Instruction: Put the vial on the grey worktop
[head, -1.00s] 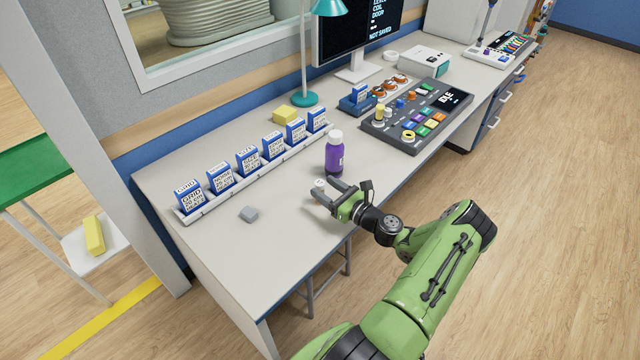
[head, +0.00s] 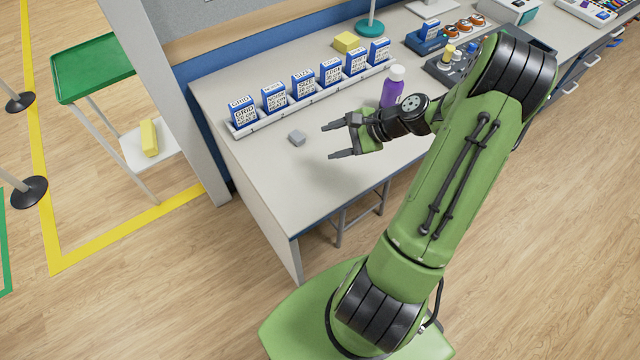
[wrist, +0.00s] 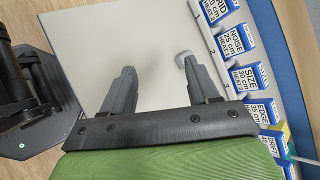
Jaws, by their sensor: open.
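No thing in view is clearly a vial. A purple bottle (head: 392,92) with a white cap stands on the grey worktop (head: 300,190), partly hidden behind my arm. Small capped containers (head: 448,52) stand on the dark panel at the right, too small to make out. My gripper (head: 331,142) is open and empty above the worktop, left of the bottle. It also shows in the wrist view (wrist: 158,75), fingers apart with bare worktop between them. A small grey block (head: 296,138) lies left of my fingertips; in the wrist view a pale block (wrist: 183,58) shows by the right finger.
A rack (head: 260,126) of blue-and-white cards runs along the back of the worktop, with a yellow block (head: 347,42) behind it. A green-topped stand (head: 95,68) is at the left. The front left worktop is clear.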

